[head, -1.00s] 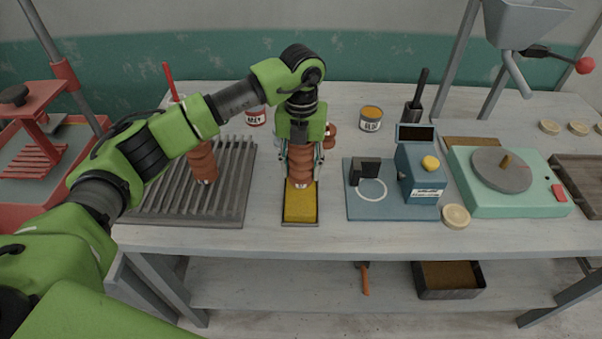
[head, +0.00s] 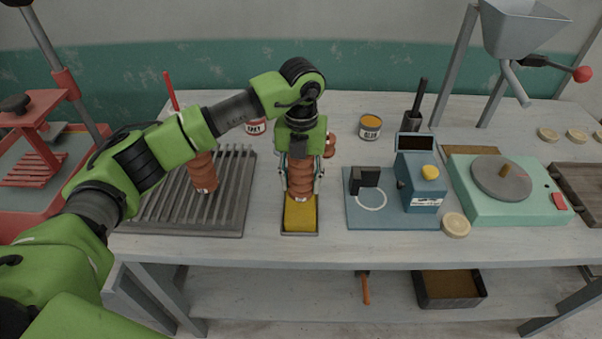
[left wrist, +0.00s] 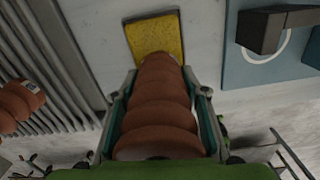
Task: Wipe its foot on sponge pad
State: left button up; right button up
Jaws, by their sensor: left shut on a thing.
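My left gripper (head: 300,178) is shut around a ribbed, reddish-brown clay piece (head: 300,187), held upright. Its foot is at the back part of the yellow sponge pad (head: 299,217), which lies in a shallow dark tray. In the left wrist view the clay piece (left wrist: 157,105) sits between the fingers (left wrist: 160,105), and its far end overlaps the near edge of the sponge (left wrist: 155,38). I cannot tell whether the foot touches the sponge. My right gripper is not in view.
A similar clay piece (head: 203,173) stands on the slatted rack (head: 232,205) to the left. A blue mat (head: 360,218) with a blue device (head: 421,182) lies to the right. Behind are cans, including a yellow-topped one (head: 370,127). A green wheel unit (head: 510,210) is farther right.

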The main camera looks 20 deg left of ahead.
pick_arm(q)
jog(key=shift+s+d+p, duration=0.1)
jog(key=shift+s+d, duration=0.15)
jog(key=shift+s, duration=0.55)
jog(key=shift+s+d+p, duration=0.15)
jog(key=shift+s+d, duration=0.05)
jog(key=shift+s, duration=0.65)
jog(key=shift+s+d+p, duration=0.1)
jog(key=shift+s+d, duration=0.15)
jog(key=shift+s, duration=0.55)
jog(key=shift+w, duration=0.1)
jog(key=shift+w+a+b, duration=0.2)
jog(key=shift+w+b, duration=0.1)
jog(key=shift+w, duration=0.3)
jog(key=shift+w+a+b, duration=0.15)
jog(key=shift+w+b, duration=0.1)
jog(key=shift+w, duration=0.35)
jog(key=shift+w+a+b, duration=0.25)
jog(key=shift+w+b, duration=0.05)
jog(key=shift+w, duration=0.55)
jog(key=shift+w+a+b, duration=0.25)
jog(key=shift+w, duration=0.65)
jog(key=shift+w+a+b, duration=0.25)
jog(key=shift+w+b, duration=0.05)
jog(key=shift+w, duration=0.55)
jog(key=shift+r, duration=0.15)
notch_tip(320, 180, up, 7)
jog(key=p, duration=0.4)
